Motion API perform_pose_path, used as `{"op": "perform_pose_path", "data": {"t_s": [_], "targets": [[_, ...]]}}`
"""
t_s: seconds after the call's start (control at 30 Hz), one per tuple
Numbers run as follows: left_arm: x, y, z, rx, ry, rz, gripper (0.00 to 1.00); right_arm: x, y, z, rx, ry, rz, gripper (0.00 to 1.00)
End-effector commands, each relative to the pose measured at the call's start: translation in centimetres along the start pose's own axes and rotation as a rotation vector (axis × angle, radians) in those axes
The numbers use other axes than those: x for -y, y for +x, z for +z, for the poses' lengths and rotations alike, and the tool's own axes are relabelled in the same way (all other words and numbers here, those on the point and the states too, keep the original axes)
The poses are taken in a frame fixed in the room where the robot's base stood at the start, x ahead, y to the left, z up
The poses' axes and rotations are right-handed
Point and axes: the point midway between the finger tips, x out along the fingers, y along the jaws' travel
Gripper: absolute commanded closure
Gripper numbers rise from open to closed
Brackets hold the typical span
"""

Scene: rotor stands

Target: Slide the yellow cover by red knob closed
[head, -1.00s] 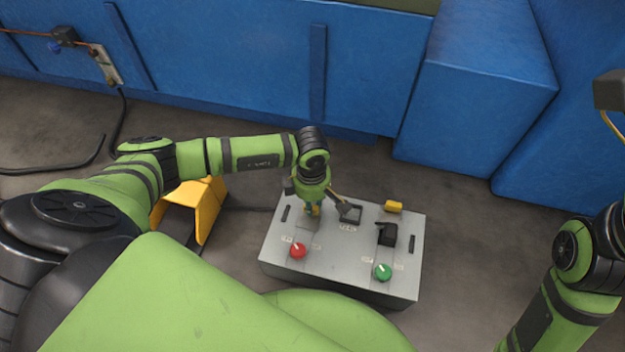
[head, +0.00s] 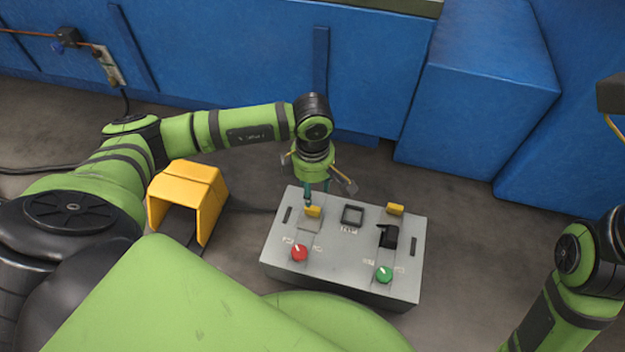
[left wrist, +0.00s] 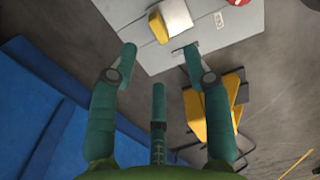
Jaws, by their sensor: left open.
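A grey control box stands on the floor in the head view (head: 345,272). The red knob (head: 299,253) is at its near left. Behind it, in the same column, are a pale square plate (head: 309,226) and the small yellow cover (head: 313,211), at the far side. In the left wrist view the yellow cover (left wrist: 158,28) lies just beyond my fingertips, beside the pale plate (left wrist: 176,15). My left gripper (head: 318,194) is open and empty, above the box's far edge; it fills the left wrist view (left wrist: 160,58). The right gripper is out of view.
A second yellow piece (head: 395,209), a black switch (head: 387,236) and a green knob (head: 384,274) form the box's right column. A square dark frame (head: 352,215) lies between columns. A yellow hood (head: 188,195) stands left of the box. Blue cabinets (head: 220,60) line the back.

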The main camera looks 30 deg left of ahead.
Motion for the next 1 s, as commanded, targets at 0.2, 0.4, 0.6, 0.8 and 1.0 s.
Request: {"op": "perform_pose_path", "data": {"t_s": [0.2, 0.4, 0.6, 0.8, 1.0], "targets": [[0.0, -2.7, 0.0, 0.000, 0.000, -0.001, 0.51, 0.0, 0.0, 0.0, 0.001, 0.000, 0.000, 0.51], [0.1, -3.2, 0.0, -0.001, 0.000, -0.002, 0.51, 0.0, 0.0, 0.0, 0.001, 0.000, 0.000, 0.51], [0.1, -3.1, 0.0, 0.000, -0.001, -0.002, 0.51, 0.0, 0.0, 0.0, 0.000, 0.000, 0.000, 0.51], [0.1, -3.1, 0.0, 0.000, 0.000, -0.002, 0.51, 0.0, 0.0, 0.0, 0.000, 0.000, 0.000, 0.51], [2.8, -3.3, 2.8, 0.093, 0.015, -0.080, 0.51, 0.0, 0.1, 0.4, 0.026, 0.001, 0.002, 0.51]]}}
